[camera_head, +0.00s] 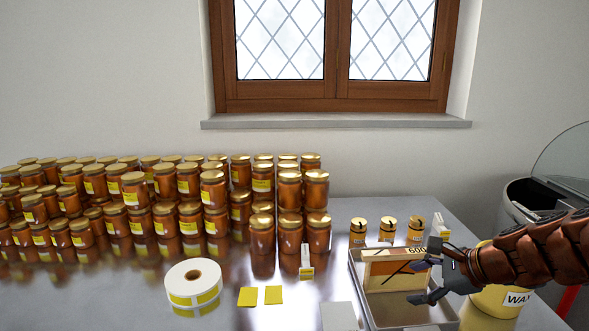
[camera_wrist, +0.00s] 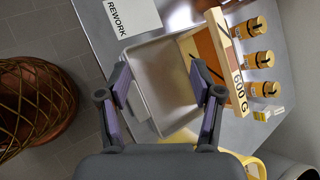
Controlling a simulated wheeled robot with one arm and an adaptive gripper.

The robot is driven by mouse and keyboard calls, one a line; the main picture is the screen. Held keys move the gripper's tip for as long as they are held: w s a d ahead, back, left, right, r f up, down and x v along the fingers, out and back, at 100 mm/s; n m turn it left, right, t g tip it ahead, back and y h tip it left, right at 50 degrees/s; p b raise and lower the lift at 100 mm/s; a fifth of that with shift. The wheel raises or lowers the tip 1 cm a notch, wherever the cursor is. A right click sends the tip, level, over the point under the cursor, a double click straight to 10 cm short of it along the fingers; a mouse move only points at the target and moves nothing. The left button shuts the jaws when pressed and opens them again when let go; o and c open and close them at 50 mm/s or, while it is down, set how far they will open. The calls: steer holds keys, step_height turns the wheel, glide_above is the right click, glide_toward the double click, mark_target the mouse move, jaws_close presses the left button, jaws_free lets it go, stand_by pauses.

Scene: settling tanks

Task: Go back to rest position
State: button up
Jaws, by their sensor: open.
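My gripper (camera_head: 424,281) reaches in from the right in the head view, above the front right of a grey tray (camera_head: 365,300). In the wrist view my gripper (camera_wrist: 161,84) is open, its fingers spread above the tray (camera_wrist: 142,68), with nothing between them. A box-like block marked 600 G (camera_head: 387,270) stands in the back of the tray; it also shows in the wrist view (camera_wrist: 226,62), right of the fingers. My gripper hides part of the tray and the block's right end in the head view.
Many honey jars (camera_head: 135,197) stand stacked at the left. Several small jars (camera_head: 387,229) stand behind the tray. A label roll (camera_head: 194,285) and yellow cards (camera_head: 247,297) lie in front. A yellow WAX bucket (camera_head: 495,299) stands under my arm. A REWORK card (camera_wrist: 128,16) lies beside the tray.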

steer(key=s+a+f+n+g+h+p, duration=0.15)
steer(key=s+a+n+g, duration=0.25)
steer(key=s+a+n, duration=0.45)
steer(key=s+a+f+n+g+h, duration=0.1)
steer(key=s+a+f+n+g, duration=0.2)
steer(key=s+a+n, duration=0.55)
steer(key=s+d+n+g+h, duration=0.1)
steer(key=s+d+n+h, duration=0.2)
steer(key=s, duration=0.9)
steer(key=shift+d+f+n+g+p, duration=0.35)
steer(key=shift+d+n+g, duration=0.05)
steer(key=shift+d, duration=1.05)
steer(key=shift+h, duration=0.25)
steer(key=shift+c, duration=0.3)
